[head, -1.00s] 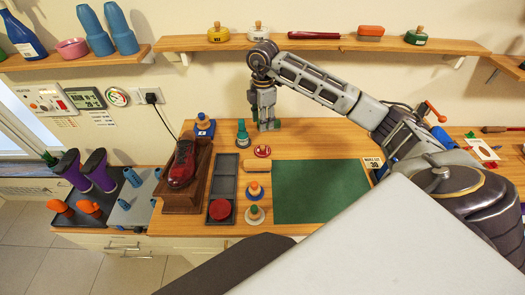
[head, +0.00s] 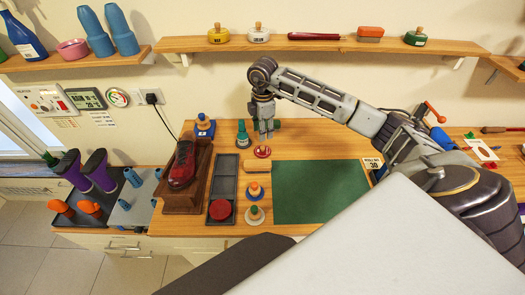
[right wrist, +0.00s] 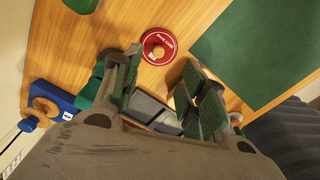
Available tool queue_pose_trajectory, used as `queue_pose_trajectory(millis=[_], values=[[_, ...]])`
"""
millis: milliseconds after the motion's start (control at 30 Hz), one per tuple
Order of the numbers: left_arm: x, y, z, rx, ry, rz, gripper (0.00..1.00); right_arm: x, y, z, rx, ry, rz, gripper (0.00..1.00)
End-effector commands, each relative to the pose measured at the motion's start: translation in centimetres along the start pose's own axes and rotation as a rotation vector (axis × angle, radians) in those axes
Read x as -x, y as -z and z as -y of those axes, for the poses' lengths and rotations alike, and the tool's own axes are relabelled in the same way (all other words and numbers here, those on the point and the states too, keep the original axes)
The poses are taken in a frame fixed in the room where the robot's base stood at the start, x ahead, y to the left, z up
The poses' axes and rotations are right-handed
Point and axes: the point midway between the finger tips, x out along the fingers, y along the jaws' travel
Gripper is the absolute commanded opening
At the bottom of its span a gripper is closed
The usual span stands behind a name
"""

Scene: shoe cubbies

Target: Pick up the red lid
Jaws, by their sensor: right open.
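A round red lid (head: 262,152) with a small wooden knob lies on the wooden bench, left of the green mat. It also shows in the right wrist view (right wrist: 158,46), near the top middle, with white lettering. My right gripper (head: 264,136) points down just behind the red lid in the head view. In the right wrist view its fingers (right wrist: 160,88) are spread, with nothing held between them and the lid beyond the tips. My left gripper is not in view.
A green-based knobbed item (head: 243,135) stands close left of my right gripper. A grey tray (head: 229,163) holds a red disc (head: 220,209). A wooden block (head: 258,165) and knobbed lids (head: 254,191) lie in front. The green mat (head: 320,190) is clear.

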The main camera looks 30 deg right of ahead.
Motion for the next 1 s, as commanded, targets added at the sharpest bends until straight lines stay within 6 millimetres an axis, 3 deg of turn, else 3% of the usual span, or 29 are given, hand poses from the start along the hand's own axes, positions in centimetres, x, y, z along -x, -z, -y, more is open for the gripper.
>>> queue_pose_trajectory(millis=[300,833,1000], values=[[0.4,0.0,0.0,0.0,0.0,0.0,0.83,-3.6,0.0,0.0,0.0,0.002,0.0,0.42],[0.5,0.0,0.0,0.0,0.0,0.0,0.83,-4.4,0.0,0.0,0.001,0.001,0.0,0.42],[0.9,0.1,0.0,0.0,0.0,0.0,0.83,-5.6,0.0,-0.1,0.001,0.002,0.0,0.42]])
